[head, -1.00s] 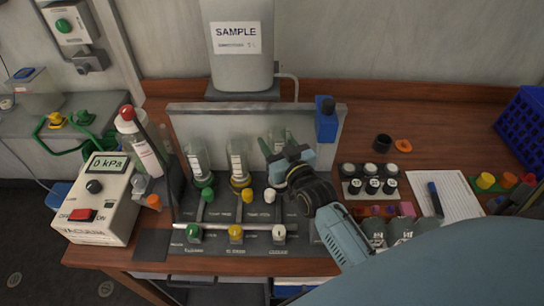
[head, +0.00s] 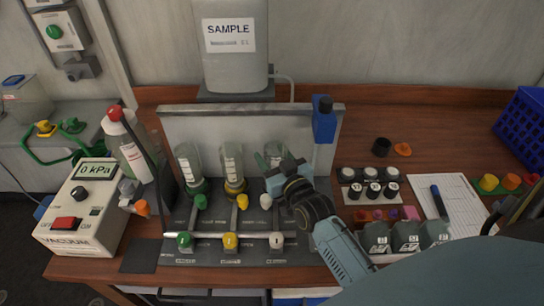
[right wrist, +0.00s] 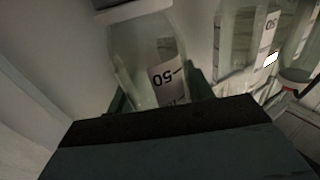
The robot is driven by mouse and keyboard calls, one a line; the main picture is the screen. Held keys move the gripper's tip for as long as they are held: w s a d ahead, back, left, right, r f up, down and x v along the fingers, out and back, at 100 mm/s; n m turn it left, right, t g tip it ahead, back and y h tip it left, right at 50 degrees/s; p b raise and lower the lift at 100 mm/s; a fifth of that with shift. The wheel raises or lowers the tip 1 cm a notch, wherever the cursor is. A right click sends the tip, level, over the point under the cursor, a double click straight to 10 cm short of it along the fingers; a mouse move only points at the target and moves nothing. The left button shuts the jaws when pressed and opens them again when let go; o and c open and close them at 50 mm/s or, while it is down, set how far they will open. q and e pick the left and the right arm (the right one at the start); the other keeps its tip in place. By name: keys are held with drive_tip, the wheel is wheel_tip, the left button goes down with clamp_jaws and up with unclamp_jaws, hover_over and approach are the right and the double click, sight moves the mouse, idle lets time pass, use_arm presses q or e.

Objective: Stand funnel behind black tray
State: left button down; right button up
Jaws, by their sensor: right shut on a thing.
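Three clear graduated funnels stand in a row on the grey manifold: left (head: 188,163), middle (head: 232,165) and right (head: 272,152). My right gripper (head: 280,172) is at the right funnel and shut on it; the arm hides its lower part. In the right wrist view, a clear funnel marked 50 (right wrist: 147,62) stands just beyond the dark jaws, with another funnel (right wrist: 240,45) to its right. A flat dark plate (head: 146,256) lies at the manifold's left front; I cannot tell whether it is the black tray. My left gripper is not in view.
The vacuum box (head: 78,220) and a wash bottle (head: 128,148) stand left. A grey panel (head: 180,125) rises behind the funnels. Clear wood shows at the back right.

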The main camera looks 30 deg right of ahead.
drive_tip(key=o, duration=1)
drive_tip(key=shift+f, duration=0.1)
drive_tip(key=shift+c, duration=0.2)
